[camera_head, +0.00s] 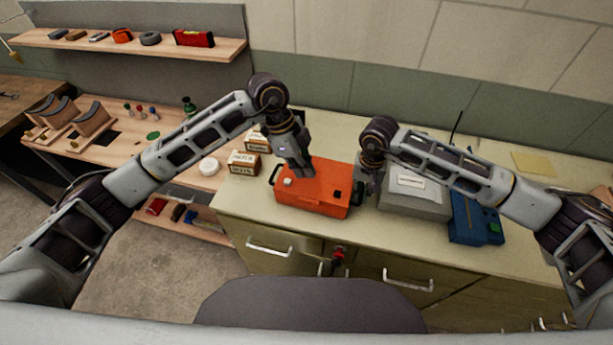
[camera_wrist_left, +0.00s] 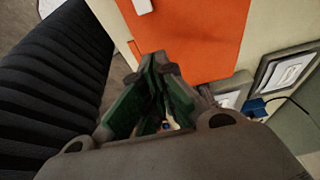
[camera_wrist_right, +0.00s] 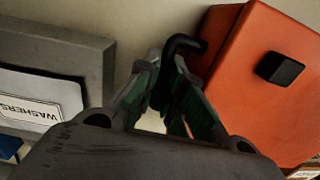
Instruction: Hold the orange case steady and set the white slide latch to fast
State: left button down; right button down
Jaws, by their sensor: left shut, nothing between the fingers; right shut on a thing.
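The orange case (camera_head: 315,188) sits on the counter. A small white piece (camera_head: 287,182), apparently the slide latch, is on its top near the left end; it also shows at the top of the left wrist view (camera_wrist_left: 142,6). Its setting is not readable. My left gripper (camera_head: 307,172) is shut and empty at the case's top, right of the white piece; I cannot tell whether it touches. My right gripper (camera_wrist_right: 168,68) is shut on the black handle (camera_wrist_right: 184,42) at the case's right end. A black square knob (camera_wrist_right: 279,68) is also on the case.
A grey box (camera_head: 412,196) labelled washers stands right of the case, close to my right gripper. A blue device (camera_head: 474,220) is beyond it. Small cartons (camera_head: 243,163) stand left of the case. The counter's front edge (camera_head: 290,228) is close to the case.

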pick_arm(q)
jog(key=shift+v, duration=2.4)
pick_arm(e)
jog(key=c, duration=1.5)
grip_release()
jog(key=shift+o, duration=0.2)
jog(key=shift+r, duration=0.15)
notch_tip(320, 180, up, 12)
